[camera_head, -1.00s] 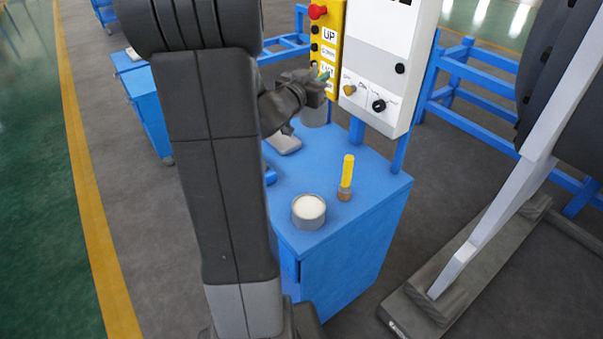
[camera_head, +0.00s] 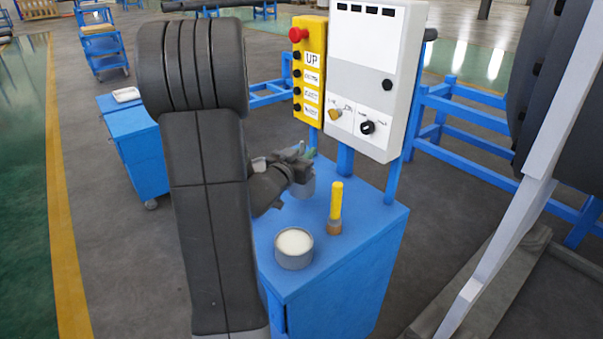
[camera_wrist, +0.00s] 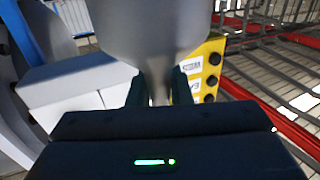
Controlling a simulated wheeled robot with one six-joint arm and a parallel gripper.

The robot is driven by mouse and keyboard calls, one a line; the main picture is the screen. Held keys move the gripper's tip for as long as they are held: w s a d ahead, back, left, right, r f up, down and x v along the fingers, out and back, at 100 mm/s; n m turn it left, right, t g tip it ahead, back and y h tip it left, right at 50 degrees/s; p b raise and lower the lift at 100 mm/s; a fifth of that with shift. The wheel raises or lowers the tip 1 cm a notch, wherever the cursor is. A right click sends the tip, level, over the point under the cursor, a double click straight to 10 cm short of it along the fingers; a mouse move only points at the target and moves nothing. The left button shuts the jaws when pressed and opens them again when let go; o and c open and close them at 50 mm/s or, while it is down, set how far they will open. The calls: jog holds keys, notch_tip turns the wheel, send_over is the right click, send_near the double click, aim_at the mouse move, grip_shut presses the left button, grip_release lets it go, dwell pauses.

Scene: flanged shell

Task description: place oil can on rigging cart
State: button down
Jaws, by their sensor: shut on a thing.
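My gripper (camera_head: 300,155) is shut on a grey metal can, which I take to be the oil can (camera_head: 306,187). It is partly hidden behind the gripper, low over the back of the blue cart (camera_head: 372,225); I cannot tell whether it touches the top. In the wrist view the can's smooth grey body (camera_wrist: 150,30) fills the top middle, and its narrow part sits between the dark fingers (camera_wrist: 160,88). A smaller blue cart (camera_head: 135,125) stands at the left. I cannot tell which cart is the rigging cart.
A round container with a pale top (camera_head: 294,246) and a yellow-handled tool (camera_head: 336,207) stand on the near cart. A yellow button panel (camera_head: 310,80) and a grey control box (camera_head: 372,75) rise behind it. The small cart bears a white tray (camera_head: 126,95). Grey floor lies between.

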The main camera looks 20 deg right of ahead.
jog(key=shift+f, duration=1.95)
jog(key=shift+f+b, duration=0.2)
jog(key=shift+b, duration=0.25)
jog(key=c, duration=1.3)
grip_release()
jog(key=shift+r+p, duration=0.25)
jog(key=shift+p, duration=0.05)
jog(key=shift+s+a+f, duration=0.1)
jog(key=shift+s+a, duration=0.15)
jog(key=shift+a, duration=0.05)
jog(key=b+v, duration=0.1)
jog(key=v, duration=1)
jog(key=shift+s+a, duration=0.1)
jog(key=shift+s, duration=0.05)
